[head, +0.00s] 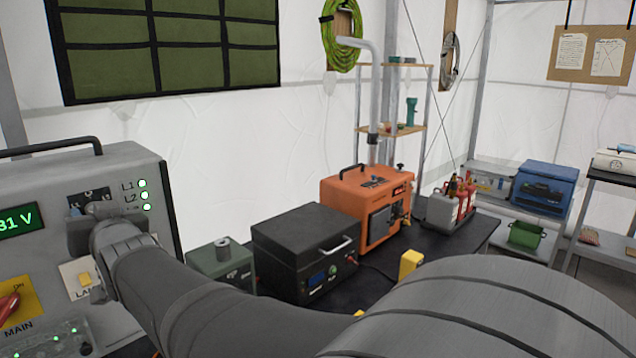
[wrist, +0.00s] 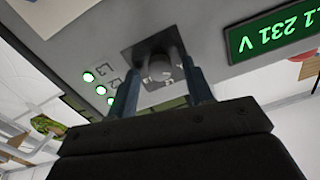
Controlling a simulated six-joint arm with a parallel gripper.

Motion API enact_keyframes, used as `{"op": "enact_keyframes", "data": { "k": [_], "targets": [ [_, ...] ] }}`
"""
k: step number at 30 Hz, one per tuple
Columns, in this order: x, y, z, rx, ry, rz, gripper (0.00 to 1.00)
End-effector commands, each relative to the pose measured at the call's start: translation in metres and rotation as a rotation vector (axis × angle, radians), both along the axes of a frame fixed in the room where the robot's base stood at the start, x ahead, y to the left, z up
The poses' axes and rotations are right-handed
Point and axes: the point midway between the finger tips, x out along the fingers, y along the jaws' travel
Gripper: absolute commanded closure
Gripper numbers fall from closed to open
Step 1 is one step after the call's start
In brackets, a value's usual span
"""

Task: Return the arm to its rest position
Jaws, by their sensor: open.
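My gripper (head: 82,212) is at the grey power panel (head: 120,165) on the left of the head view, in front of a small selector knob. In the wrist view my gripper (wrist: 158,85) is open, with one finger on each side of the round knob (wrist: 158,67). The fingers look apart from the knob, but I cannot tell how deep they reach around it. My arm stretches across the lower head view from the right to the panel.
The panel has green lamps (head: 144,195), a voltage display (head: 18,219) and a red main switch (head: 8,305). Right of it stand a green box (head: 215,262), a black case (head: 300,245) and an orange heater (head: 365,205) on a dark table.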

Motion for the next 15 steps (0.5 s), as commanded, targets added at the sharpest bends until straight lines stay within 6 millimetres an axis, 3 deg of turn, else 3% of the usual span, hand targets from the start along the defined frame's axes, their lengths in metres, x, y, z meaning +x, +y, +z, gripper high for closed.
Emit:
{"op": "enact_keyframes", "data": {
  "k": [15],
  "targets": [
    [-0.0017, -0.0023, 0.0003, 0.209, 0.207, 0.000, 0.53]
  ]
}}
